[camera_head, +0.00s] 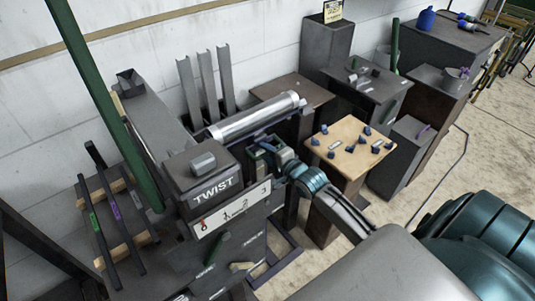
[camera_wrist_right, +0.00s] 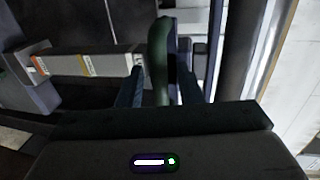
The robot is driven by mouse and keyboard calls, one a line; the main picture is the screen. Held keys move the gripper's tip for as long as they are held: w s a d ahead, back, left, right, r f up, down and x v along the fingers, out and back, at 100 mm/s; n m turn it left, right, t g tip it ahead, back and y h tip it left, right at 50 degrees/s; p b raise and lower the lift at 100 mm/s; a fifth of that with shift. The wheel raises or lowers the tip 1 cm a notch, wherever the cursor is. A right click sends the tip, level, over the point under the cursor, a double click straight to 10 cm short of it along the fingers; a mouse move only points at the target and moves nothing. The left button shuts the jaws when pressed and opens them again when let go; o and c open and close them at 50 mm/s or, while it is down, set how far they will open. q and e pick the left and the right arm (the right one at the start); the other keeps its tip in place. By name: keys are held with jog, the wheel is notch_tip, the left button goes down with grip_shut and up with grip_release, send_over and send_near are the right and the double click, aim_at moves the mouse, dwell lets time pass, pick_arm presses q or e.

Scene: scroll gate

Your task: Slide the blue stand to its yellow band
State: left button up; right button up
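A gap shows between the left finger and the handle. A dark blue upright part (camera_wrist_right: 184,55), which looks like the blue stand, is just right of the handle and partly hidden by the right finger. A grey rail (camera_wrist_right: 110,65) runs to the left with a yellow band (camera_wrist_right: 87,65) and an orange-red mark (camera_wrist_right: 40,65). My left gripper is not in view.
The silver roller (camera_head: 255,117) lies behind the gripper. The TWIST box (camera_head: 204,180), with a numbered white panel, stands to its left. A wooden-topped table (camera_head: 345,165) with several small blue pieces stands to the right. Grey cabinets line the back wall.

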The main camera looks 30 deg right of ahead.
grip_shut()
jog(key=shift+f, duration=0.15)
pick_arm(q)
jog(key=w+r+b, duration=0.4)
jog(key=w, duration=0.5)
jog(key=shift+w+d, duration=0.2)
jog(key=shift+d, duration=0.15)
pick_arm(e)
notch_tip(320, 180, down, 9)
grip_release()
